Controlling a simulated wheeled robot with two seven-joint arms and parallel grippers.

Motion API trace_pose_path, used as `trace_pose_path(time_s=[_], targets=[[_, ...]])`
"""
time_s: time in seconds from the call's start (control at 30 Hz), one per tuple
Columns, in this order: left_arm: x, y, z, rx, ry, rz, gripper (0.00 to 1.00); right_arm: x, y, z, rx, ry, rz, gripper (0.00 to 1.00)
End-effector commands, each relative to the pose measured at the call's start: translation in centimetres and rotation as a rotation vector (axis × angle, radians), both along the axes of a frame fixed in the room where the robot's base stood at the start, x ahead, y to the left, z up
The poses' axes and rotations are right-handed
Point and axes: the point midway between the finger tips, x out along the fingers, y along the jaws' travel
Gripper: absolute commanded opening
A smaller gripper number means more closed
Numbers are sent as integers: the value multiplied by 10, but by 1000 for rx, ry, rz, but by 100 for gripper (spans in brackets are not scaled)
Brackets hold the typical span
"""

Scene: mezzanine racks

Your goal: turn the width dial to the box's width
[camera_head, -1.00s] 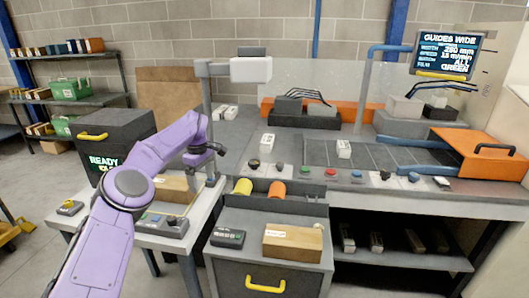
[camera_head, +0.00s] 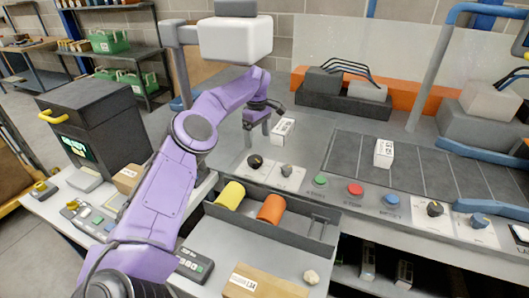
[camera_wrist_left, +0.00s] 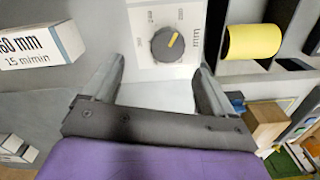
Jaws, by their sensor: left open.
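The width dial (camera_head: 255,161) is a dark round knob on a white plate on the grey console. In the left wrist view the dial (camera_wrist_left: 168,44) has a yellow pointer aimed up and right, with "mm" lettering beside it. My left gripper (camera_head: 258,117) is above the dial. In the left wrist view my open gripper (camera_wrist_left: 160,78) has the dial between and beyond its fingertips, with no contact visible. A white box (camera_head: 283,130) stands just behind the dial; the label reading about "260 mm, 15 m/min" shows on a white box (camera_wrist_left: 40,42). My right gripper is out of view.
A second knob (camera_head: 286,171) is right of the dial, then green, red and blue buttons (camera_head: 355,189). A tray in front holds a yellow roll (camera_head: 230,195) and an orange roll (camera_head: 270,208). A grey post with a white head (camera_head: 236,40) stands behind my left arm.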

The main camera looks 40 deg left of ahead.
Motion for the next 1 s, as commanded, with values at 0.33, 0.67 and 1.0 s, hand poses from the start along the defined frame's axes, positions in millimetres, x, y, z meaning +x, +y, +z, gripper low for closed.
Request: trace_pose_path(time_s=[0.33,0.67,1.0], targets=[[-4,3,-74,0,6,5,86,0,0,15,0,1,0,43],[-2,2,-98,-1,1,5,86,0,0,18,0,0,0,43],[-2,2,-98,-1,2,4,30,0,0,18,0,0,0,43]])
